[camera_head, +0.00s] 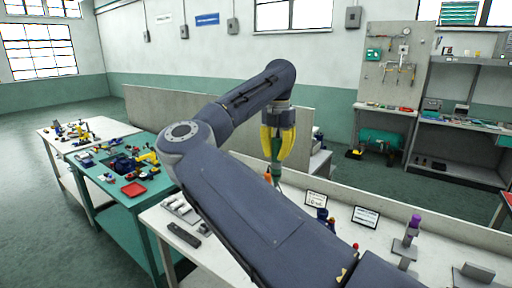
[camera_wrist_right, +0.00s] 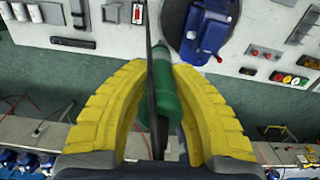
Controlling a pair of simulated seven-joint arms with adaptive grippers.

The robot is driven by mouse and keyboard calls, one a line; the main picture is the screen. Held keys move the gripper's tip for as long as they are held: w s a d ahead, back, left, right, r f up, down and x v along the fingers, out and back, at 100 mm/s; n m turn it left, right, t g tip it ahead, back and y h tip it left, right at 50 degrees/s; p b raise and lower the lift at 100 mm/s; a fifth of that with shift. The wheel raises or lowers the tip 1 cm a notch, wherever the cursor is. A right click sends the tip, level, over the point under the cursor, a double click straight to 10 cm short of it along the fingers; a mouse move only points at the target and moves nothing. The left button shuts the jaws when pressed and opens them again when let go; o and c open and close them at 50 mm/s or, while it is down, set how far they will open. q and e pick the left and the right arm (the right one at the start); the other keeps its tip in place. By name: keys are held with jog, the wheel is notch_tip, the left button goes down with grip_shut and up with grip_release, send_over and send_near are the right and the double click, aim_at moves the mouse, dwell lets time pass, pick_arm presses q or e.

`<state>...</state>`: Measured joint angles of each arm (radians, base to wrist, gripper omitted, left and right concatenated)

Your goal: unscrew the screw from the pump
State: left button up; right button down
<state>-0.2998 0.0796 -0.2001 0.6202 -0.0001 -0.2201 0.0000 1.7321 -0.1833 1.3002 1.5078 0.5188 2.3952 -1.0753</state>
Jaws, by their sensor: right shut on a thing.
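My right gripper (camera_head: 277,150) points down over the white bench, its yellow fingers shut on a green screwdriver (camera_head: 276,150). In the right wrist view the screwdriver (camera_wrist_right: 164,95) sits between the two fingers, with a thin black strip or cord running along it. A blue pump-like body (camera_wrist_right: 213,35) stands on a dark round base in that view, beyond the fingers and to the right. I cannot make out the screw. My right arm hides much of the bench in the head view. My left gripper is not in view.
Two small signs (camera_head: 316,198) stand on the white bench (camera_head: 290,190). A purple-topped tool (camera_head: 413,225) stands in a holder at the right. A dark remote-like item (camera_head: 184,235) lies at the bench's left.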

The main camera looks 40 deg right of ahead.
jog(key=s+f+n, duration=0.1)
jog(key=s+f, duration=0.1)
jog(key=s, duration=1)
jog(key=shift+n, duration=0.6)
jog(key=shift+s+f, duration=0.15)
jog(key=shift+f, duration=1.2)
jog(key=shift+s+f, duration=0.1)
jog(key=shift+f, duration=1.85)
jog(key=shift+s+r, duration=0.1)
jog(key=shift+r, duration=0.2)
dwell(2.6)
